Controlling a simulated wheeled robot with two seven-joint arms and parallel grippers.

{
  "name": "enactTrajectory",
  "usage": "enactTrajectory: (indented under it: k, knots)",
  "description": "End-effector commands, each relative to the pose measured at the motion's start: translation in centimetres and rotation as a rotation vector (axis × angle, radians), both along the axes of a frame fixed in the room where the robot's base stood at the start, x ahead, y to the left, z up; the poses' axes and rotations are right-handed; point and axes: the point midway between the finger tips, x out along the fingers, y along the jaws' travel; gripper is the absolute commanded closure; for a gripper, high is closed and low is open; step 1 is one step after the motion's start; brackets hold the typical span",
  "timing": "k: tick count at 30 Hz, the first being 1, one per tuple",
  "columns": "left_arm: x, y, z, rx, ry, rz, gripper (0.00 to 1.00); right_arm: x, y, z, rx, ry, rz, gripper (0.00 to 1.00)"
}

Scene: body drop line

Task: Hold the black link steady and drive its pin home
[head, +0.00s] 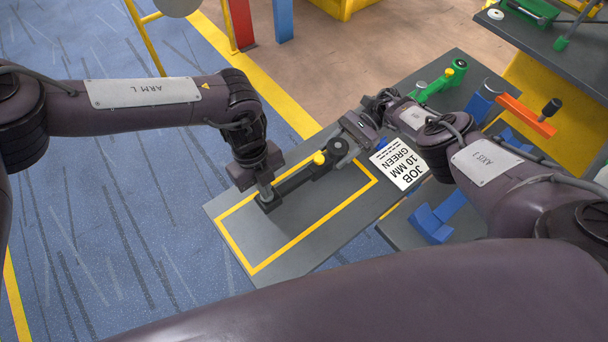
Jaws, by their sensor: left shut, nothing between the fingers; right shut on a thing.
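The black link (295,181) lies on the grey table inside a yellow outline. It has a yellow knob (319,158) near its right end and a square dark block at its left end. My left gripper (265,189) is shut and empty, pointing down at the left end block. A grey pin-like shape shows there, but I cannot tell whether it is the pin or my fingertips. My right gripper (345,148) is shut at the link's right end, by a round grey part; its fingertips are partly hidden.
A white card (400,164) reads "JOB 10 MM GREEN". A green link (437,84) with a yellow knob lies at the table's far end. An orange link (526,115) and blue parts (434,222) are at the right. The table's front-left area is bare.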

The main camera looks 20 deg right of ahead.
Motion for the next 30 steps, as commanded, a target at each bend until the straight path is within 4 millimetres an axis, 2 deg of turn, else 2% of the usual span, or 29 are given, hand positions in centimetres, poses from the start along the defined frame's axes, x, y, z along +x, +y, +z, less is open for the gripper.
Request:
enactTrajectory:
  k: [1,30]
  knots:
    - [0.1,0.0,0.3,-0.002,-0.001,0.000,1.00,-0.4,0.1,-0.5,-0.001,0.008,0.003,0.83]
    - [0.1,0.0,8.1,-0.002,-0.002,0.003,1.00,-0.4,0.1,-0.5,-0.001,0.007,0.002,0.83]
